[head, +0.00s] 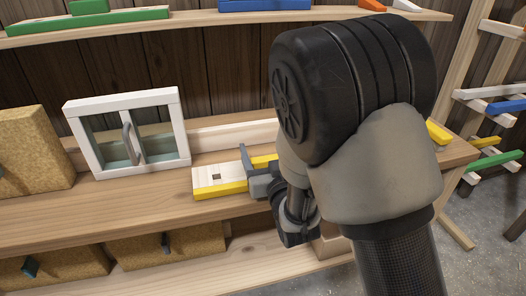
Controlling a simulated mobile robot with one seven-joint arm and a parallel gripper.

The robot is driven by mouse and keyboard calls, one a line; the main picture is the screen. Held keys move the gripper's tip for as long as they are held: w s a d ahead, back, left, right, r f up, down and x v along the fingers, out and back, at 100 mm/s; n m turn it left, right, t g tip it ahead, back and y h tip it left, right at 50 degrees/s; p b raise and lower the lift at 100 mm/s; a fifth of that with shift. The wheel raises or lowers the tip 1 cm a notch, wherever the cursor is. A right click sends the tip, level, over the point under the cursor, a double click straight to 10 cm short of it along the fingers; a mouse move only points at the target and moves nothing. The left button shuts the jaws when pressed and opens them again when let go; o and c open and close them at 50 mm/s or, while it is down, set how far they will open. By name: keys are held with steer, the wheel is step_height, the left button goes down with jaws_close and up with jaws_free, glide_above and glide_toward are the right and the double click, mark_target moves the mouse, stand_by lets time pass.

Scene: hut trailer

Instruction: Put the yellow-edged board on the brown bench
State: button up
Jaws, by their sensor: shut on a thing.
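The yellow-edged board (214,177) is pale wood with yellow edges and a small dark square hole near its left end. It lies level over the brown bench (100,215), near its front edge; I cannot tell whether it touches the bench top. My gripper (254,173) is shut on the board, with one finger showing at its far side and the rest at its near side. My arm hides the middle of the board. A yellow piece (437,132) shows right of my arm; I cannot tell whether it belongs to the same board.
A white-framed window (130,132) with a grey handle stands on the bench, left of the board. A tan block (33,150) stands further left. An upper shelf (190,19) holds coloured pieces. A rack with coloured bars (490,108) is at the right.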

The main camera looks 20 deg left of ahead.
steer(key=shift+f, duration=0.1)
steer(key=o, duration=1.5)
steer(key=shift+o, duration=0.2)
